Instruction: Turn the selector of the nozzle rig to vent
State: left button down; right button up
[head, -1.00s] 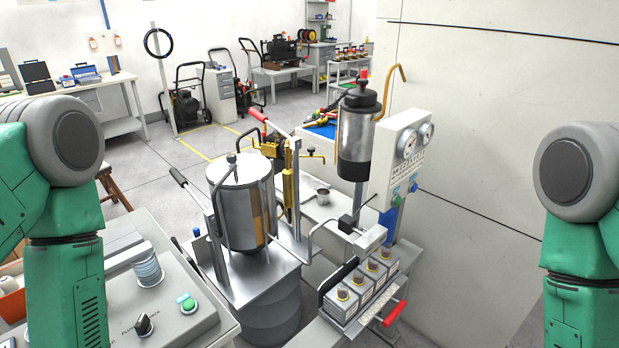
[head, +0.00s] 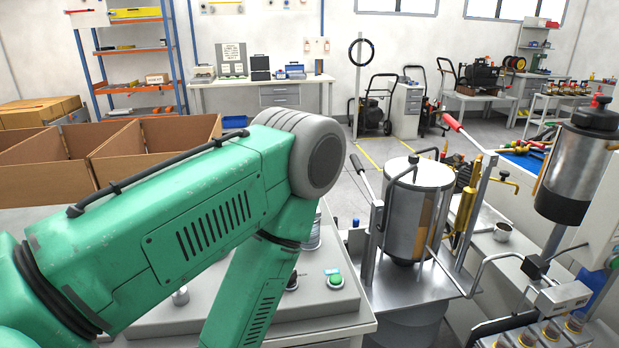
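The grey control box (head: 330,308) stands on the bench at lower middle and is largely covered by my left arm. A green push button (head: 335,281) sits on its top. A small dark knob (head: 292,283), which looks like the selector, shows just right of my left forearm. It is partly hidden, and its pointing direction and label cannot be read. A ribbed metal cylinder (head: 314,238) stands behind it, also partly hidden. My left arm reaches across from the left and bends down over the box; its gripper is below the picture. My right gripper is out of view.
A steel tank (head: 412,205) with levers stands right of the box. A black-topped cylinder (head: 575,165) and small square cups (head: 535,338) are further right. Open brown bins (head: 150,160) stand at left behind my arm. Floor shows beyond the bench.

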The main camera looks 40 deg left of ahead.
aim_at(292, 282)
jog(key=u, duration=1.1)
